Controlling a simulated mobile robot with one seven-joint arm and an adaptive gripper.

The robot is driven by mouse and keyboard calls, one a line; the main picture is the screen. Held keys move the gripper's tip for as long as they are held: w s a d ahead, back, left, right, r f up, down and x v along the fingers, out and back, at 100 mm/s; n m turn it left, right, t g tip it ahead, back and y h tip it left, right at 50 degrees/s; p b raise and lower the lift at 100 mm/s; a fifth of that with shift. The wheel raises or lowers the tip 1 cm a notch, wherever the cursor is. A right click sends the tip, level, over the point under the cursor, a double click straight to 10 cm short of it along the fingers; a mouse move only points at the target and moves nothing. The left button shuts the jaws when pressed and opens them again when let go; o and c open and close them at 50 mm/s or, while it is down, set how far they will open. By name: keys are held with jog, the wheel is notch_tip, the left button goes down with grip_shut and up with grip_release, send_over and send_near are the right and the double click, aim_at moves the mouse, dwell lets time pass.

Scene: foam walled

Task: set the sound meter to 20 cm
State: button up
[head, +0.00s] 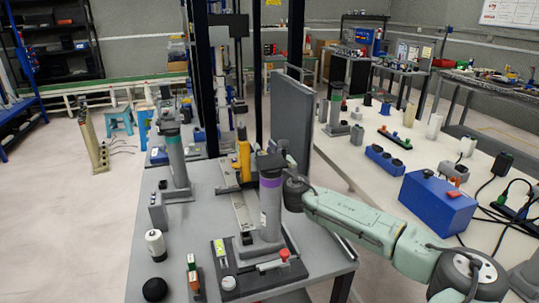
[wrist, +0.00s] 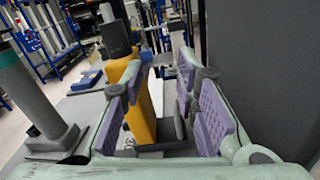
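The yellow sound meter (head: 243,158) with a dark top stands upright on a pale rail (head: 243,211) on the grey table in the head view. In the wrist view, the meter (wrist: 146,108) shows ahead, close to my left finger. My gripper (wrist: 160,72) is open, with lavender pads on both fingers. The meter appears between or just beyond the fingers; contact cannot be told. In the head view, a grey post with a purple band (head: 270,200) largely hides my gripper. The rail's scale marks are too small to read.
A tall dark grey panel (head: 292,118) stands right of the meter. Another grey post (head: 173,158) stands to the left. A base plate with a red knob (head: 284,254), a white cylinder (head: 156,244) and a black dome (head: 155,289) occupy the table's front.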

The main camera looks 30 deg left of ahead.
jog(key=shift+p+v, duration=0.3)
jog(key=shift+v, duration=1.85)
jog(key=shift+w, duration=0.1)
jog(key=shift+c, duration=0.5)
